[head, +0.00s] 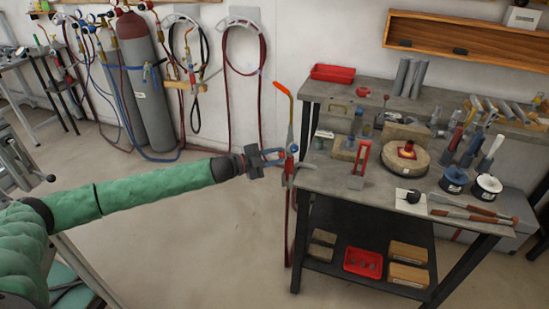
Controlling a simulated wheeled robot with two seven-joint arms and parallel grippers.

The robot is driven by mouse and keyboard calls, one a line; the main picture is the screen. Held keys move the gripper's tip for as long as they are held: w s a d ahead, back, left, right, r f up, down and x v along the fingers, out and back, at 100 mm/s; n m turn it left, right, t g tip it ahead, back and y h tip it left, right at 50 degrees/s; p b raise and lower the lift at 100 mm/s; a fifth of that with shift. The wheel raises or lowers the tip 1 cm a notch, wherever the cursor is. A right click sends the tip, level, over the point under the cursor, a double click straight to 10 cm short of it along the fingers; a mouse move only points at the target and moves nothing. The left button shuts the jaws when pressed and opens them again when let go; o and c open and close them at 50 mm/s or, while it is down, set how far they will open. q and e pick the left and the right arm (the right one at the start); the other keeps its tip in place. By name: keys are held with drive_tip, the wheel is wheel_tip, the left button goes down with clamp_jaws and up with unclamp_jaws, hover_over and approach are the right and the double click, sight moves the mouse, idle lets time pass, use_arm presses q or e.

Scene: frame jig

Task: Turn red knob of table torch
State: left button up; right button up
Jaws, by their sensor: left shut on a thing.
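The table torch (290,135) hangs upright at the left edge of the workbench, with its orange bent tip on top and a red hose running down below. Its red knob is too small and too covered by the fingers to make out clearly. My left gripper (281,155) reaches in from the left at the height of the torch's valve part. Its blue-grey fingers are shut on the torch there; I cannot tell exactly which part lies between them. My right gripper is not in view.
The workbench (330,178) holds a round firebrick (395,160), several tools and two small pots at the right. Its lower shelf bears bricks and a red tray (362,262). Gas cylinders (147,85) and hoses stand along the wall at the left. The floor before the bench is clear.

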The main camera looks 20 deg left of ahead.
use_arm(q)
drive_tip(key=shift+m, duration=0.5)
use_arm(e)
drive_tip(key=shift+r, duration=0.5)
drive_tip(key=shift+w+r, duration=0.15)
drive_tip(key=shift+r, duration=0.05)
use_arm(q)
drive_tip(key=o, duration=1)
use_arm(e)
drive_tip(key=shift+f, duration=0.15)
